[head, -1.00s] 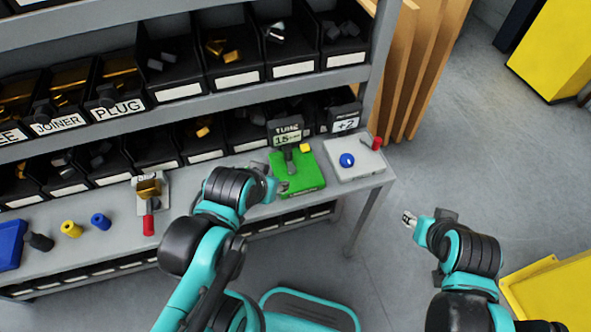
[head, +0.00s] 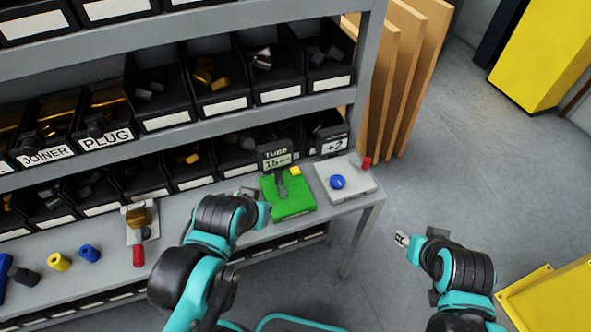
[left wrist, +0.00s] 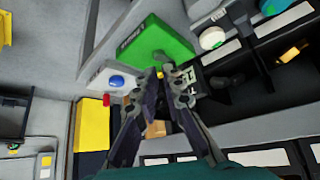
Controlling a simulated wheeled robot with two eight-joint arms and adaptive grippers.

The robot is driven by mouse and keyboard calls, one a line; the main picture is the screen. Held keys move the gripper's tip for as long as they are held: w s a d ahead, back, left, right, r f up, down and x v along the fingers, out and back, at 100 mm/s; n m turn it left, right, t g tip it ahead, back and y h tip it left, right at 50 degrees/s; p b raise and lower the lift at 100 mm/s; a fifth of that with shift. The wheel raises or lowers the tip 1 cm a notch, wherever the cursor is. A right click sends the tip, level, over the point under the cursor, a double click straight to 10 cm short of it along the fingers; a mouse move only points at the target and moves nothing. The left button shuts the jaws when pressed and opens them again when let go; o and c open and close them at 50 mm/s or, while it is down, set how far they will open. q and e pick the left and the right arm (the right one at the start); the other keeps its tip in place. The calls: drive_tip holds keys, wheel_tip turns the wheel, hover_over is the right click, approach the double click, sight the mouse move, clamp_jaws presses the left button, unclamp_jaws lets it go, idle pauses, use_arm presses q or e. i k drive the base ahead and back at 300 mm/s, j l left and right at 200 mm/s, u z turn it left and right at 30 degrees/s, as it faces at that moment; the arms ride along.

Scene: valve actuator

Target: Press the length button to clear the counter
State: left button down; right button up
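A green base (head: 288,203) sits on the workbench with a yellow button (head: 295,171) at its back corner and a grey upright part on it. A display behind it (head: 276,158) reads "TUBE" and what looks like 15. Beside it is a pale grey base (head: 347,190) with a blue button (head: 337,182) and a "+2" display (head: 331,143). My left gripper (head: 258,193) is at the green base's left edge. In the left wrist view its fingertips (left wrist: 166,74) are together, overlapping the green base (left wrist: 150,42) and hiding most of the yellow button. My right gripper (head: 402,239) hangs over the floor; its fingers are unclear.
Shelves of black bins stand behind the bench. A red-handled fixture (head: 138,250) and yellow (head: 58,261) and blue (head: 89,253) cylinders lie left. A red object (head: 366,162) stands at the grey base's back corner. Wooden boards lean behind.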

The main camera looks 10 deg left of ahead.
sight(294, 171)
drive_tip(key=i+l+u, duration=0.15)
drive_tip(key=u, duration=0.25)
drive_tip(key=l+u, duration=0.35)
drive_tip(key=i+l+u, duration=0.1)
drive_tip(key=l+u, duration=0.3)
